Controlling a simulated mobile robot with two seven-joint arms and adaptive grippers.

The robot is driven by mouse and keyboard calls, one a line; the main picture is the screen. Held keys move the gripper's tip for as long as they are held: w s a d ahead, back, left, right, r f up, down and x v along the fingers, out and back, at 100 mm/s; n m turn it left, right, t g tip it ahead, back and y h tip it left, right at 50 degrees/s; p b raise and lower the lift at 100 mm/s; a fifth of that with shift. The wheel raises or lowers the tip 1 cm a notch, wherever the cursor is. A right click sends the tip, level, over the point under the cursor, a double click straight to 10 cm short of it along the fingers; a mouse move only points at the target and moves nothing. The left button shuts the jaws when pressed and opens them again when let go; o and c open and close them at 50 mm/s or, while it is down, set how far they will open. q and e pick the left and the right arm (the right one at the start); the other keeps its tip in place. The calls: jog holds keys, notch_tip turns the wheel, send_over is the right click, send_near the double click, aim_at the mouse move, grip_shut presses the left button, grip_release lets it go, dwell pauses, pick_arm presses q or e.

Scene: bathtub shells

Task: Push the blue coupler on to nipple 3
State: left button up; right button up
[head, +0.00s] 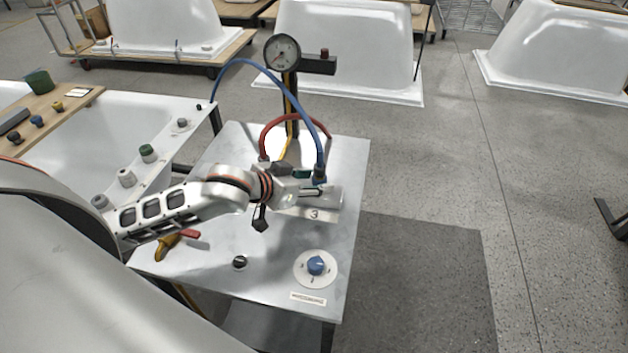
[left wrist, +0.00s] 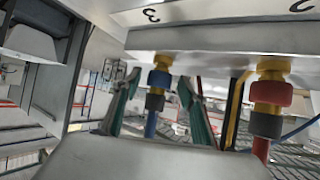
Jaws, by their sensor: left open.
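The blue coupler (left wrist: 159,79), a blue ring over a dark sleeve with a blue hose, is in line with brass nipple 3 (left wrist: 162,61) in the left wrist view. Brass shows above the blue ring; I cannot tell how far the coupler is seated. My left gripper (left wrist: 158,84) is open, with one teal finger on each side of the coupler, apparently apart from it. In the head view my left gripper (head: 317,184) is at the block above the label 3 (head: 314,215), where the blue hose (head: 319,140) comes down. My right gripper is not in view.
A red coupler (left wrist: 271,92) is on the neighbouring nipple, close to one finger. The metal bench (head: 215,262) carries a blue knob (head: 316,265), a black knob (head: 239,262) and red-and-yellow-handled pliers (head: 175,242). A gauge (head: 282,53) stands behind on a post.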

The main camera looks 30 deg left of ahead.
pick_arm(q)
jog(key=v, duration=0.7)
jog(key=shift+s, duration=0.1)
dwell(0.5)
